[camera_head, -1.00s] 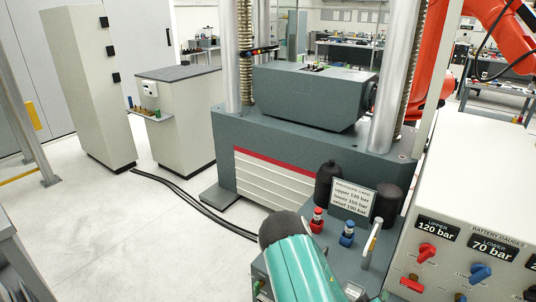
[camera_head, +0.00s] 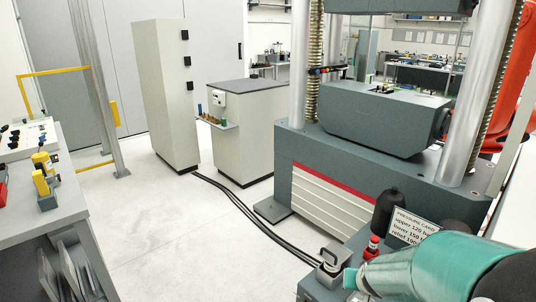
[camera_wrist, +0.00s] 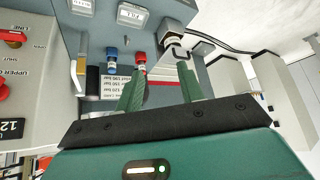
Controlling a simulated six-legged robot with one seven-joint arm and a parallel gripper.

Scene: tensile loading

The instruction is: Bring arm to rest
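My arm (camera_head: 440,268) shows as a teal link at the lower right of the head view, reaching left over the grey block beside the test machine. My gripper (camera_head: 360,283) is at its left end there, partly cut off and small. In the wrist view my gripper (camera_wrist: 160,68) has two green fingers standing well apart, with nothing between them. The fingers appear clear of these.
The test machine (camera_head: 335,195) stands right of centre, with a pressure card (camera_head: 412,228) near my arm. Black hoses (camera_head: 240,205) cross the floor. A grey bench (camera_head: 50,215) with yellow-handled items is at left. Pale cabinets (camera_head: 165,95) stand behind.

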